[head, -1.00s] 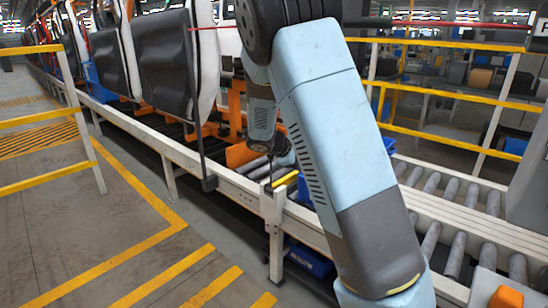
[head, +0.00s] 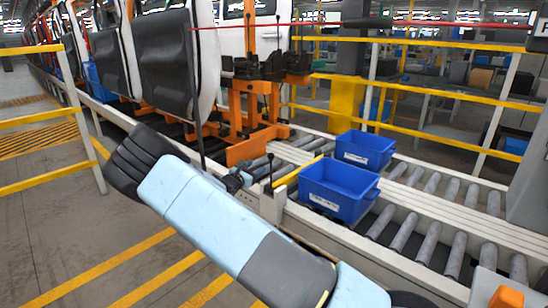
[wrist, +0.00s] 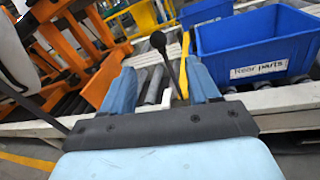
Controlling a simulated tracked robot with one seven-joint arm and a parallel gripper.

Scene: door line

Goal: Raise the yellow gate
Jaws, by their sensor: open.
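The yellow gate (head: 298,172) is a narrow yellow bar lying low across the roller conveyor, just left of the near blue bin. In the wrist view the gate (wrist: 184,66) shows between my fingers, nearer the right one. A thin black lever with a round knob (head: 271,157) stands at the gate's near end, by a white post. In the wrist view the lever (wrist: 159,42) rises between my two fingers, leaning left. My gripper (head: 240,180) is open and empty, left of the lever; its light blue fingers also show in the wrist view (wrist: 163,88). Contact is not visible.
Two blue bins, a near one (head: 338,188) and a far one (head: 365,150), sit on the rollers right of the gate. An orange carrier (head: 250,110) with car doors stands left. Yellow railings (head: 430,90) run behind. The floor at front left is clear.

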